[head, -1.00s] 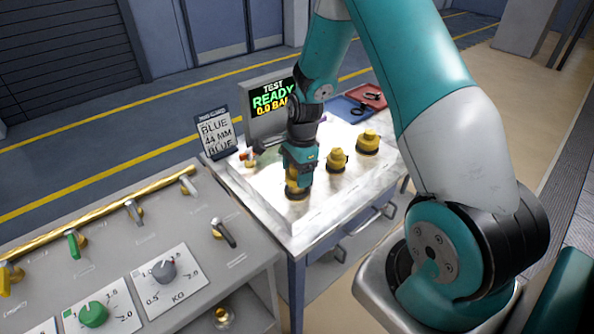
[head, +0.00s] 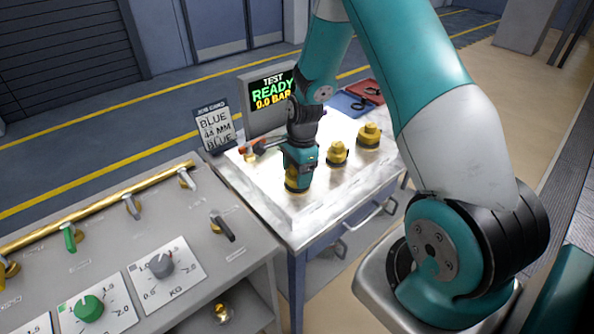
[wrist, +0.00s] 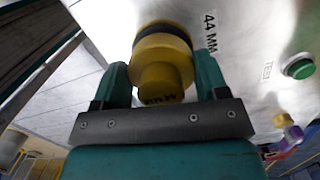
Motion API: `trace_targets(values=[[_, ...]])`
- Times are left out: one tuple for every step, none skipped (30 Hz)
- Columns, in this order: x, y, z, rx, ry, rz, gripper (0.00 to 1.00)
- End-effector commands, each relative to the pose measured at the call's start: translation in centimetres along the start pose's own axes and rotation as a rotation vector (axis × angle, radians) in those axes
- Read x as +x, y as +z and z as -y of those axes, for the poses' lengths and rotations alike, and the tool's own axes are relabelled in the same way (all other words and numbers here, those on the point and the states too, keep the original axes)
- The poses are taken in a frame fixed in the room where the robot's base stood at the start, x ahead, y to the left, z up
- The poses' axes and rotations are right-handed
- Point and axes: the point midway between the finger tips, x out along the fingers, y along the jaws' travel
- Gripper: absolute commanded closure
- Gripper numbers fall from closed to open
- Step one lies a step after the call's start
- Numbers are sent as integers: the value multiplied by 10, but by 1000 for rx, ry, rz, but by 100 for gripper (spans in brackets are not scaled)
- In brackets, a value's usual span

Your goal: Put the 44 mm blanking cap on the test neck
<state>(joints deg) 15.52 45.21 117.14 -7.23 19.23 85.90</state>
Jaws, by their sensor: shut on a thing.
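My gripper (head: 298,168) points down over the near left part of the bright worktop, shut on a yellow cap (head: 297,186) with a dark rim. In the wrist view the fingers (wrist: 164,74) stand on both sides of this cap (wrist: 165,65), and a "44 MM" label lies on the plate beside it. I cannot tell whether the cap is clear of the plate. A brass fitting (head: 251,156) with a red lever stands left of my gripper, partly hidden. In the wrist view a small yellow and purple fitting (wrist: 288,128) shows at right, near a "TEST" label.
Two other yellow caps stand to the right, one nearer (head: 337,154) and one farther (head: 369,136). The test screen (head: 270,97) reads READY, 0.0 BAR. A job card (head: 215,130) reads BLUE, 44 MM, BLUE. A green button (wrist: 298,67) is near the fitting. Blue and red trays lie behind.

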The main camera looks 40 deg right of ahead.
Motion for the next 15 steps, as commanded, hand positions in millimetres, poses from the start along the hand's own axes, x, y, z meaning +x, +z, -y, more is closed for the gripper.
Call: trace_targets(values=[[1,0,0,0,0,0,28],[0,0,0,0,0,0,21],[0,0,0,0,0,0,12],[0,0,0,0,0,0,5],[0,0,0,0,0,0,3],[0,0,0,0,0,0,3],[0,0,0,0,0,0,3],[0,0,0,0,0,0,3],[0,0,0,0,0,0,3],[0,0,0,0,0,0,3],[0,0,0,0,0,0,3],[0,0,0,0,0,0,3],[-1,0,0,0,-1,0,3],[-2,0,0,0,-1,0,3],[-4,0,1,0,-2,0,3]])
